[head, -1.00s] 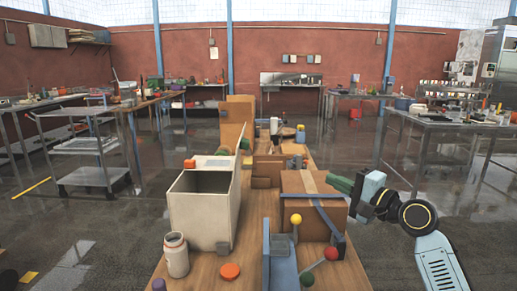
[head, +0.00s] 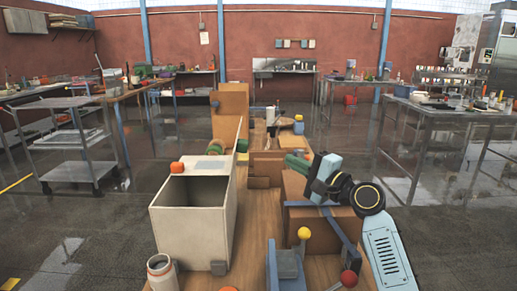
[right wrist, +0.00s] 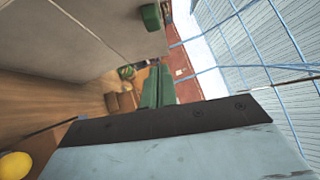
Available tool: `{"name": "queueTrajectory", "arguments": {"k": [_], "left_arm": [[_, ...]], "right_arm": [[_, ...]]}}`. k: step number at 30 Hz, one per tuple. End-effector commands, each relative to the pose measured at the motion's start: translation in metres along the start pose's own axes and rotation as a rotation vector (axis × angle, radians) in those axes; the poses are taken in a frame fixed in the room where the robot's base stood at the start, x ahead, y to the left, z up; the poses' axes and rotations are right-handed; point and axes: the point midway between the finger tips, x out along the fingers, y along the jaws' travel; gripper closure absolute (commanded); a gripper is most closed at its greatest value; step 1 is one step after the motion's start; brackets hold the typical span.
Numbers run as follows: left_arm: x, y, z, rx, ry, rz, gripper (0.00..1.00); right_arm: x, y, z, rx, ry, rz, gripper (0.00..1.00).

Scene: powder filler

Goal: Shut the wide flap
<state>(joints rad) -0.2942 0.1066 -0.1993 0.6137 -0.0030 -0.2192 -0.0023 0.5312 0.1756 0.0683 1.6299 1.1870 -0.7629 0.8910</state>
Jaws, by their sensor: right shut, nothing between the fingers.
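A thin cream panel, which looks like the wide flap (head: 238,150), stands up nearly edge-on along the box's right side. My right gripper (head: 290,161) is to the right of the box and flap, apart from them, its green fingers together and empty. The fingers also show in the right wrist view (right wrist: 158,87), where a large pale surface (right wrist: 85,35) fills the upper left. My left gripper is not in view.
A cardboard box (head: 330,226) with a blue bar sits under my right arm. A yellow ball (head: 304,233) and a red ball (head: 348,278) stand near the front. A white jar (head: 161,272) is before the cream box. A brown upright board (head: 231,110) stands behind.

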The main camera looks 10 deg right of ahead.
Motion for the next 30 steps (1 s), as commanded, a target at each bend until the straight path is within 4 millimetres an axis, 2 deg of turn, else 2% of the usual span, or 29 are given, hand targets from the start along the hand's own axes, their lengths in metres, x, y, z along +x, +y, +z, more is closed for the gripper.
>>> {"name": "queueTrajectory", "arguments": {"k": [1, 4, 10, 12, 18, 30], "left_arm": [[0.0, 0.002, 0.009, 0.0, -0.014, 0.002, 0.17], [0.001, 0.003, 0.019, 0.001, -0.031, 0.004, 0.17], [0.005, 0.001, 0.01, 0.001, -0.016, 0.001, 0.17], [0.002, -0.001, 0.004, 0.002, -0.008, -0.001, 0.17], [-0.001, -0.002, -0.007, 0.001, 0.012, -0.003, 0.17], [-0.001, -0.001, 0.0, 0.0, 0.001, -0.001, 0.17]], "right_arm": [[0.013, -0.001, 0.0, 0.004, -0.002, -0.002, 1.0], [0.034, -0.001, 0.001, 0.003, -0.002, -0.003, 1.0], [0.07, 0.0, 0.0, 0.001, -0.001, -0.001, 1.0], [0.079, -0.001, 0.009, 0.002, -0.004, 0.0, 1.0], [0.094, 0.0, 0.025, 0.001, -0.001, 0.0, 1.0], [0.098, 0.0, 0.029, 0.001, 0.0, 0.0, 1.0]]}}
